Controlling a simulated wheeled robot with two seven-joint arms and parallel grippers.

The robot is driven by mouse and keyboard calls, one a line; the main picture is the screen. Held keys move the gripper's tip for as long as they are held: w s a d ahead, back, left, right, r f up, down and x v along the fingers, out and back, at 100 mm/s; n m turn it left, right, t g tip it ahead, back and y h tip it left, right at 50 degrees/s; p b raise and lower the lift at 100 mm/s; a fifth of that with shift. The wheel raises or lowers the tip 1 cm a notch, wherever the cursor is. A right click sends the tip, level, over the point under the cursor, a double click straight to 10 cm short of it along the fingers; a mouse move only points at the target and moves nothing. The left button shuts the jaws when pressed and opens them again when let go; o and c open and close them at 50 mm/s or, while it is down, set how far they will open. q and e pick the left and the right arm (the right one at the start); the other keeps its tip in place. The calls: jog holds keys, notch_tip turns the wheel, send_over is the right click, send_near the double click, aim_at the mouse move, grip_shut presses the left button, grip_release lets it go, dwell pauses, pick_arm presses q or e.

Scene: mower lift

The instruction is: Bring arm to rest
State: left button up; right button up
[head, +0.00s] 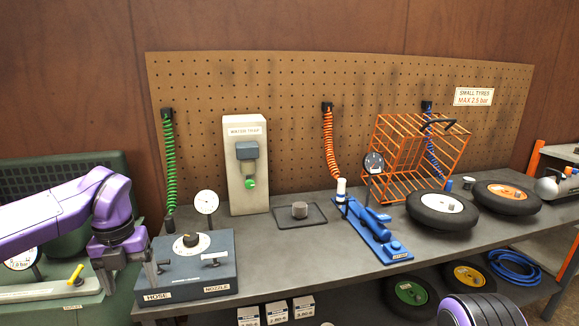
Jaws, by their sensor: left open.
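My left arm (60,212), purple and grey, reaches in from the left. Its gripper (131,278) points down with its fingers apart and nothing seen between them. It hangs at the left end of the bench, by the left side of the blue-grey box marked HOSE and NOZZLE (205,252). I cannot tell whether a finger touches the box. A purple ribbed part of mine (480,311), probably the right arm, shows at the bottom right edge. The right gripper is not in view.
A green case (60,290) with a gauge and yellow lever stands left. A pegboard (290,90) backs the bench.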

pick_arm(q)
jog(key=w+a+f+m+t+y, duration=0.2)
jog(key=w+f+m+t+y, duration=0.2)
jog(key=f+m+y, duration=0.15)
jog(key=s+d+f+m+t, duration=0.2)
jog(key=f+m, duration=0.4)
jog(key=f, duration=0.2)
jog(key=s+d+f+m+t, duration=0.1)
jog(key=s+d+f+m, duration=0.15)
jog(key=f+m, duration=0.5)
jog(key=s+d+f+m+h, duration=0.25)
jog(key=s+f+m, duration=0.45)
jog(key=s+f, duration=0.4)
jog(key=s+a+f+m+g, duration=0.1)
jog(key=s+f+m+g, duration=0.1)
jog(key=s, duration=0.7)
jog(key=s+a+f+m+g, duration=0.1)
jog(key=s+f+m, duration=0.3)
jog(key=s, duration=0.5)
jog(key=shift+s+a+f+m+g, duration=0.3)
jog(key=shift+a+f+g, duration=0.1)
jog(key=shift+a, duration=0.25)
jog(key=shift+w, duration=0.1)
